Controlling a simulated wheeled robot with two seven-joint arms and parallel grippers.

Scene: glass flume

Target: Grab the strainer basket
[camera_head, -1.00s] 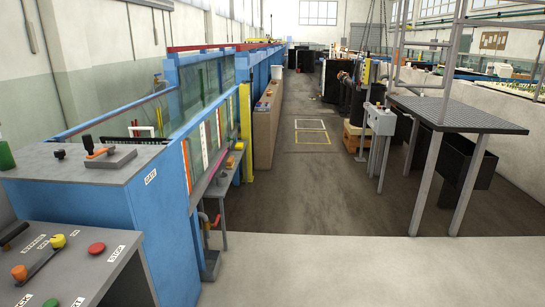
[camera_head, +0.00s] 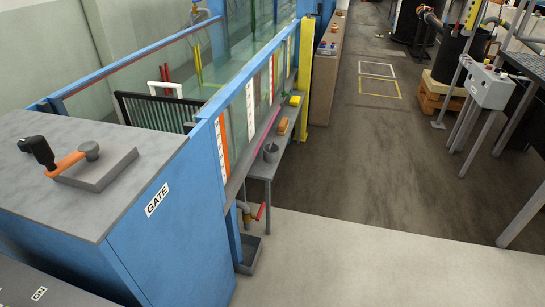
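A small grey round cup-like container (camera_head: 271,153) stands on the narrow shelf along the outside of the glass flume (camera_head: 237,122). It may be the strainer basket, but it is too small to tell whether its wall has holes. It looks upright, with its open top facing up. Neither of my grippers shows in the head view.
A pipe with a red valve handle (camera_head: 260,212) and a grey tray (camera_head: 249,254) are below. The blue GATE cabinet (camera_head: 140,215) stands at front left. The floor (camera_head: 350,180) to the right is open.

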